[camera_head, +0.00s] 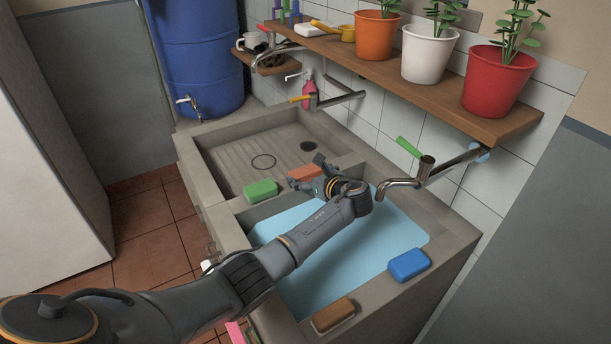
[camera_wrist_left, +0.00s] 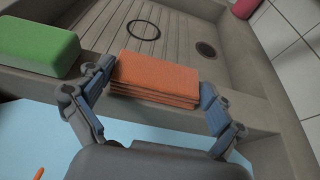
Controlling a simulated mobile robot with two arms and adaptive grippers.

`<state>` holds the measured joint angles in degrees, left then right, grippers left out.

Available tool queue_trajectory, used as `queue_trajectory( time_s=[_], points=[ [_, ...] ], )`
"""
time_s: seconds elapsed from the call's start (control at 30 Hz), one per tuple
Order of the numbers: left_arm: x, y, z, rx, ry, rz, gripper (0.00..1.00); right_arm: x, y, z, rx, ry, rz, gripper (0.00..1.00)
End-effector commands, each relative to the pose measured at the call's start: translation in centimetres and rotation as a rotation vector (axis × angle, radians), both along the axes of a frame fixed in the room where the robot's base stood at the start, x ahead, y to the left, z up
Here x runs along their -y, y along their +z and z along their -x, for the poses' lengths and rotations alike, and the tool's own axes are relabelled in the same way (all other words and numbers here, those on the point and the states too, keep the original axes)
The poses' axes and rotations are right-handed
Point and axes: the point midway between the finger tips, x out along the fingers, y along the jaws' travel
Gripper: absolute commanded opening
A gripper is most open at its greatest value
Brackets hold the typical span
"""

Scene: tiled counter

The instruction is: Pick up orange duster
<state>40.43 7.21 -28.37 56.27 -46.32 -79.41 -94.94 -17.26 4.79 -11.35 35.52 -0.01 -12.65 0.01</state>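The orange duster (camera_head: 305,172) lies on the concrete divider between the two basins. It looks like a stack of folded orange cloth in the left wrist view (camera_wrist_left: 160,75). My left gripper (camera_head: 312,174) reaches over the water-filled basin to the duster. In the left wrist view my left gripper (camera_wrist_left: 157,90) is open, with one finger at each side of the duster's near end. A small gap seems to show at the fingers; I cannot tell whether either one touches. My right gripper is not in view.
A green sponge (camera_head: 261,190) lies on the divider left of the duster. A blue soap-like block (camera_head: 409,264) and a brown brush or block (camera_head: 333,315) lie on the front rim. Metal taps (camera_head: 405,184) overhang the basin.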

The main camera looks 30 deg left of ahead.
Motion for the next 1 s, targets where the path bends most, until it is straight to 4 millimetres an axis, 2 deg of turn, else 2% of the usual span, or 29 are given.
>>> queue_trajectory(
  time_s=[0.47, 0.57, 0.7, 1.0],
  points=[
    [0.0, 0.4, 0.0, -0.001, 0.000, 0.001, 0.72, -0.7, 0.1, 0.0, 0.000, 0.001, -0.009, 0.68],
    [0.0, 1.3, 0.0, 0.002, 0.000, 0.001, 0.72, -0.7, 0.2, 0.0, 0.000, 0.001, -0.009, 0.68],
    [0.1, 3.5, 0.0, 0.004, -0.002, 0.001, 0.72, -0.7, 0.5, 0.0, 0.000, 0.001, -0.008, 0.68],
    [0.4, 6.9, 3.2, 0.001, -0.002, 0.001, 0.72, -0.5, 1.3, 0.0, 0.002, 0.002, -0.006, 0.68]
  ],
)
